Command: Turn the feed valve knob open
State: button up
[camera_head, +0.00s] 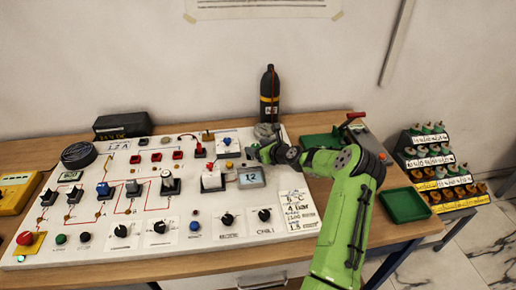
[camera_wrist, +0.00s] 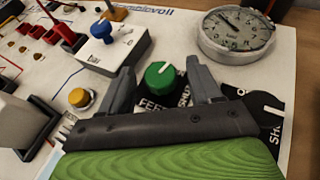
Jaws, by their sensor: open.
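The feed valve knob (camera_wrist: 161,76) is a round green knob with a white pointer line, in the middle of the wrist view. Its pointer faces the upper part of that view. A black plate under it carries partly hidden white lettering, with "FEED" and "SHU" readable. My gripper (camera_wrist: 164,82) is open, with one grey finger on each side of the knob. I cannot tell whether either finger touches it. In the head view my gripper (camera_head: 262,150) is low over the panel's upper right, and the knob is hidden there.
A round dial gauge (camera_wrist: 237,31) stands close beyond the right finger. A white box with a blue knob (camera_wrist: 103,31) and a yellow button (camera_wrist: 79,97) are at the left. A black bottle (camera_head: 269,95) stands behind the panel (camera_head: 190,236). A green tray (camera_head: 405,205) lies at right.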

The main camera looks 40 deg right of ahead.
jog(key=c, duration=1)
jog(key=shift+d+n+g+y, duration=0.2)
jog(key=shift+n+g+y, duration=0.1)
jog(key=shift+n+y, duration=1.3)
jog(key=shift+c, duration=0.2)
jog(key=o, duration=1)
jog(key=shift+o, duration=0.2)
jog(key=p+v, duration=0.2)
jog(key=v, duration=1.3)
jog(key=shift+s+d+r, duration=0.2)
jog(key=shift+s+d, duration=0.05)
